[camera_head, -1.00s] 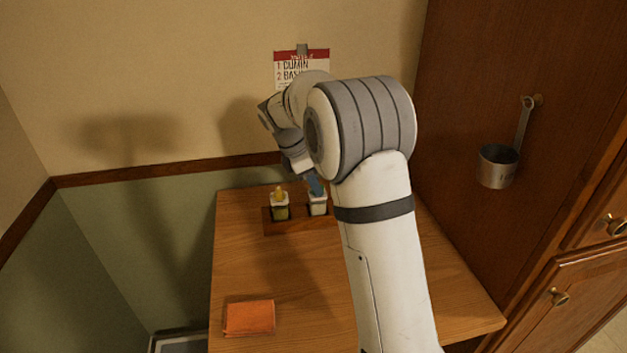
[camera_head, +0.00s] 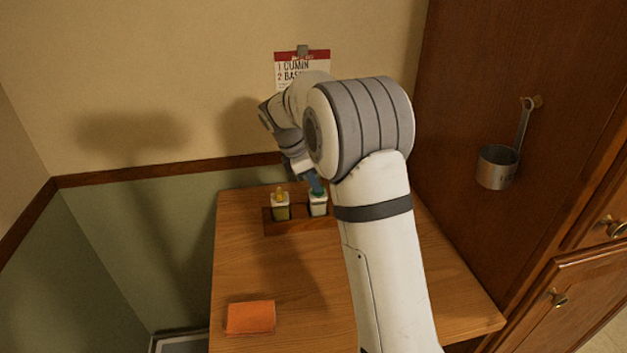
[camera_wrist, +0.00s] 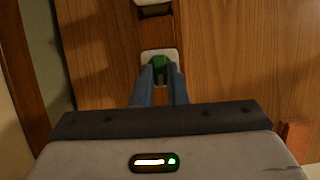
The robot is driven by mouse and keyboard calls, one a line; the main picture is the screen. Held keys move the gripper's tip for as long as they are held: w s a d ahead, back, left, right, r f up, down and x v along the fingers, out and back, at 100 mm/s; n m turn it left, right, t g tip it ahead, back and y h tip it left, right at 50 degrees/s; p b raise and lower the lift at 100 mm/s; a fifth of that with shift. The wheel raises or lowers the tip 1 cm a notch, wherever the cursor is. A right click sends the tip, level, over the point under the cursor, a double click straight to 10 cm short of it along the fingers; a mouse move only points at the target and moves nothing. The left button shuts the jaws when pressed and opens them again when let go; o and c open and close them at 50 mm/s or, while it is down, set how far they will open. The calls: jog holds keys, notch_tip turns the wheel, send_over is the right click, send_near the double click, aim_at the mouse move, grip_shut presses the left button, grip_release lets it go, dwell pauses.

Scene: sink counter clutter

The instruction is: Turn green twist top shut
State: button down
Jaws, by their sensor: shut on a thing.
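The same jar (camera_head: 318,208) stands in the wooden rack (camera_head: 287,228) in the head view. My gripper (camera_wrist: 162,70) is shut on the green twist top, with a blue finger on either side of it. My gripper also shows in the head view (camera_head: 317,190), above the jar. The fingers partly cover the top, so its turn angle cannot be told.
A second jar with a yellow top (camera_head: 280,204) stands left in the rack. A list (camera_head: 302,70) hangs on the wall. The table's middle is clear.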

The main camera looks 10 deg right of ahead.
jog(key=shift+r+m+p, duration=0.1)
jog(key=shift+m+p, duration=0.5)
jog(key=shift+w+m+g+p, duration=0.2)
jog(key=shift+m+g+p, duration=0.7)
jog(key=shift+m+p, duration=0.6)
jog(key=shift+w+d+m+g+y+p, duration=0.1)
jog(key=shift+m+g+y+p, duration=0.4)
jog(key=shift+m, duration=0.75)
jog(key=shift+w+d+m+g+y+p, duration=0.1)
jog(key=shift+m+g+y+p, duration=0.15)
jog(key=shift+m+p, duration=0.7)
jog(key=shift+w+d+m+g+y+p, duration=0.1)
jog(key=shift+m+g+y+p, duration=0.25)
jog(key=shift+m, duration=0.9)
jog(key=shift+d+m+g+y, duration=0.1)
jog(key=shift+m+y, duration=0.3)
jog(key=shift+m, duration=0.85)
jog(key=shift+m+y, duration=0.5)
jog(key=shift+m, duration=0.7)
jog(key=shift+d+m+y, duration=0.1)
jog(key=shift+m+y, duration=0.2)
jog(key=shift+m, duration=0.6)
jog(key=c, duration=1.4)
grip_release()
jog(key=shift+c, duration=0.2)
